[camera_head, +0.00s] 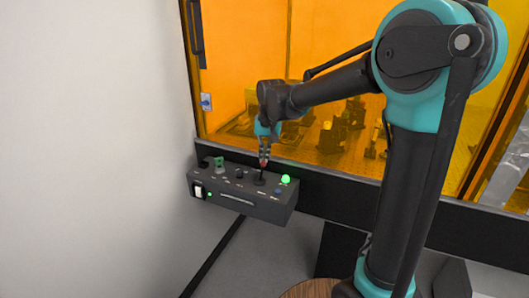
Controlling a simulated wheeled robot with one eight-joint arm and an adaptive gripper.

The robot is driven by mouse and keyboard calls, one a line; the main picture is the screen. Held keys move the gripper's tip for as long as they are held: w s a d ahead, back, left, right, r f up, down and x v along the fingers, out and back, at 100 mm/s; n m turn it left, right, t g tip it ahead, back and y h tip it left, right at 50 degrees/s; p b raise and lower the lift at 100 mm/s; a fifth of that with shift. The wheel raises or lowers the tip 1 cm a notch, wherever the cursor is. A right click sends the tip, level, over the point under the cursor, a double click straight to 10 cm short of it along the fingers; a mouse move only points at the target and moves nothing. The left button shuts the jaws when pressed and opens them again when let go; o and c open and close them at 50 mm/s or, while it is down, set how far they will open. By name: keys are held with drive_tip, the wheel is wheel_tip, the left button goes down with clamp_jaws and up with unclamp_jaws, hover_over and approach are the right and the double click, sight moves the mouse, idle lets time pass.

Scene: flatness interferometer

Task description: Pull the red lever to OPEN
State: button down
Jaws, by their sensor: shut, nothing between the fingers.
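A dark grey control box (243,203) is mounted low in front of the orange window. A small lever (262,172) rises from its top, right of the middle, with a reddish tip and a dark base. My gripper (264,157) points down directly over the lever, its fingertips at or just above the reddish tip. The fingers look shut, with nothing held between them. They partly cover the lever's top, and I cannot tell whether they touch it. The labels on the box are too small to read.
The box also carries a lit green dome (285,180), a green part (219,162), a dark knob (239,173) and a white switch (198,191). A dark frame rail (340,203) runs behind it. A plain wall (90,150) stands at left.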

drive_tip(key=shift+s, duration=0.1)
idle(0.3)
drive_tip(key=shift+s+a+r+t, duration=0.1)
drive_tip(key=shift+s+r+t, duration=0.05)
drive_tip(key=shift+t, duration=0.15)
drive_tip(key=shift+s+a+r+t, duration=0.1)
drive_tip(key=shift+s+r+t, duration=0.1)
drive_tip(key=shift+t, duration=0.2)
drive_tip(key=shift+s+a+r+t+h, duration=0.15)
drive_tip(key=shift+s+a+t+h, duration=0.05)
drive_tip(key=shift+s+t+h, duration=0.25)
drive_tip(key=shift+s+a+r+t+h, duration=0.15)
drive_tip(key=shift+s+a+t+h, duration=0.05)
drive_tip(key=shift+s+t, duration=0.4)
drive_tip(key=shift+s+a+r+t+h, duration=0.15)
drive_tip(key=shift+s+t, duration=0.2)
drive_tip(key=shift+t, duration=0.3)
drive_tip(key=s+t, duration=0.2)
drive_tip(key=shift+a+n+t+h, duration=0.3)
drive_tip(key=shift+a+h, duration=0.1)
drive_tip(key=shift+s+a+f+t+h, duration=0.1)
drive_tip(key=shift+s+a+t+h, duration=0.1)
drive_tip(key=shift+s+t, duration=0.35)
drive_tip(key=shift+s+a+t+h, duration=0.1)
drive_tip(key=shift+s+t+h, duration=0.15)
drive_tip(key=shift+t, duration=0.4)
drive_tip(key=shift+d, duration=0.1)
